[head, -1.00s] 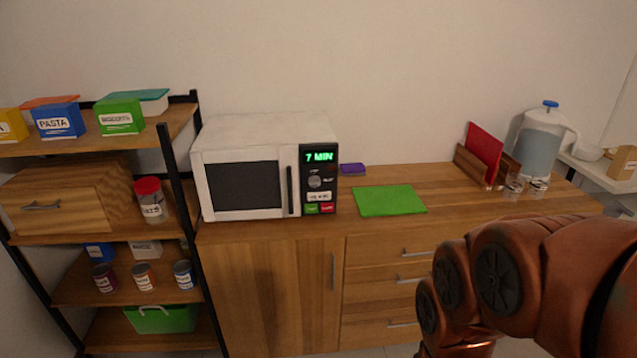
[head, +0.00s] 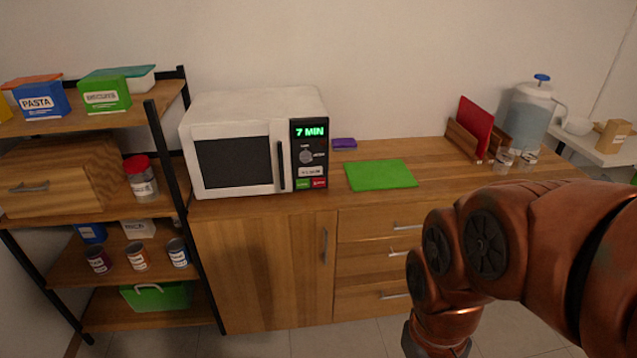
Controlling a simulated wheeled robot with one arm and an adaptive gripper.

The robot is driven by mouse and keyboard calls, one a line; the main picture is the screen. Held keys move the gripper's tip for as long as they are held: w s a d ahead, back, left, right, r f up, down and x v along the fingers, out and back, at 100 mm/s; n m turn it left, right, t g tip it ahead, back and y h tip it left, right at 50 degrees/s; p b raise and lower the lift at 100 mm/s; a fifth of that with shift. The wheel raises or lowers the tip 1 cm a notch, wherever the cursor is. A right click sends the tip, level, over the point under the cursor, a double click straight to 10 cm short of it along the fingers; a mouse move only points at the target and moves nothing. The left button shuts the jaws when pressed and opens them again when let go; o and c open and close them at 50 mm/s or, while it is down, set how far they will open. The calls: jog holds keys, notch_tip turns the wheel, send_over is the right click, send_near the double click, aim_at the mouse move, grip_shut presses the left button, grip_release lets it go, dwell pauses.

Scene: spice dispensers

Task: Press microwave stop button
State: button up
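A white microwave (head: 230,113) stands on the wooden counter, left of the middle in the head view. Its door is shut and its display (head: 310,132) reads 7 MIN in green. Below the display is a round knob (head: 306,157). At the bottom of the panel are a green button (head: 304,184) and a red button (head: 319,183); their lettering is too small to read surely. My copper-coloured arm reaches in from the right, low in front of the drawers and well apart from the microwave. My gripper is out of the picture below.
A green cutting board (head: 380,175) lies on the counter (head: 435,160) right of the microwave, and a purple sponge-like block (head: 344,143) lies behind. A shelf rack (head: 165,150) with boxes and jars stands at left. A water dispenser (head: 527,112) is at the far right.

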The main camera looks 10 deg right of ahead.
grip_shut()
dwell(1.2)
